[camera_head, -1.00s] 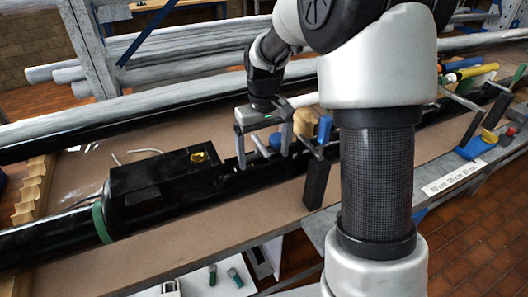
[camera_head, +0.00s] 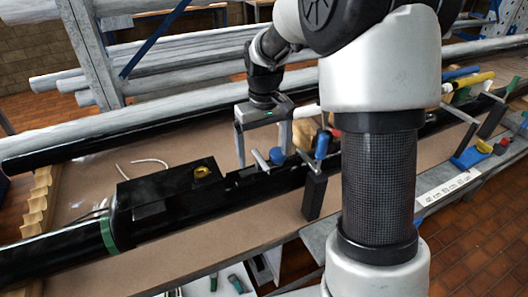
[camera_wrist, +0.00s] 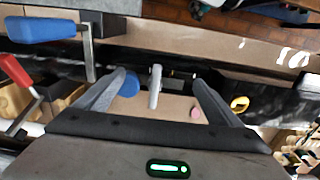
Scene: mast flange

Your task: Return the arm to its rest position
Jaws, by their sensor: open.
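My gripper (camera_head: 264,154) is open above the black pipe (camera_head: 60,246), to the right of the black box section (camera_head: 160,190) with the yellow ring (camera_head: 201,171). In the wrist view the fingers of my gripper (camera_wrist: 160,84) stand apart with nothing held between them. A pale rod-like piece (camera_wrist: 155,86) and a blue rounded piece (camera_wrist: 130,84) show below the fingers. The yellow ring (camera_wrist: 240,103) lies right of the right finger. My arm hides part of the bench on the right in the head view.
A clamp with a blue handle (camera_head: 322,146) stands close right of my gripper; its handle also shows in the wrist view (camera_wrist: 40,29). A red-handled clamp (camera_wrist: 16,71) is at far left there. Grey pipes (camera_head: 190,78) lie behind. The brown bench top (camera_head: 230,222) in front is bare.

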